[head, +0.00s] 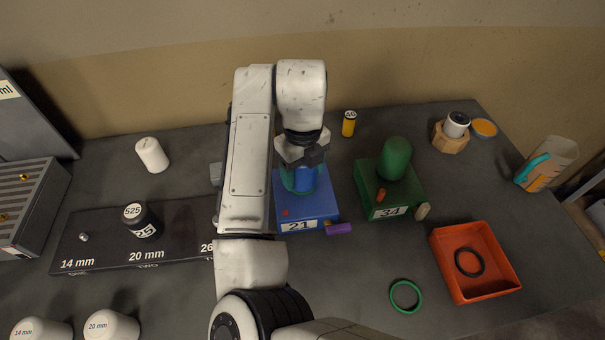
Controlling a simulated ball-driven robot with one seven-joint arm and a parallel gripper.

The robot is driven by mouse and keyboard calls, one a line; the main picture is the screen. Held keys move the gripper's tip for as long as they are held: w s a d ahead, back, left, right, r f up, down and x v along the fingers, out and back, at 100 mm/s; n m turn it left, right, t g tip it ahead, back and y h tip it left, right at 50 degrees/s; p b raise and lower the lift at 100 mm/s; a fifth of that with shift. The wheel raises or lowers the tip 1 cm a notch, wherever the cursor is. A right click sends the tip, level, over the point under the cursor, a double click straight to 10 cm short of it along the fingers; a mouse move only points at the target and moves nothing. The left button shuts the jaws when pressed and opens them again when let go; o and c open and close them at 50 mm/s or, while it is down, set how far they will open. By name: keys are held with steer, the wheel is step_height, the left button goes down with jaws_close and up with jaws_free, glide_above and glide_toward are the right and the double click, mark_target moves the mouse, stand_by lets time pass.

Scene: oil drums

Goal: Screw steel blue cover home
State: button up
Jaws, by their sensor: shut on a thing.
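The steel blue cover (304,180) is a blue cylinder standing on the blue block marked 21 (318,213). My gripper (305,162) is above the blue block and shut on the top of the blue cover. The fingertips and the cover's top are mostly hidden by the wrist. How far the cover is seated cannot be told from this view.
A green block marked 34 (391,199) with a green cover (396,158) stands to the right. An orange tray (505,288) holds a dark ring. A green ring (405,296) lies on the table. A black board (100,258) lies left.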

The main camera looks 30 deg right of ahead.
steer(key=o, duration=1.3)
steer(key=shift+o, duration=0.2)
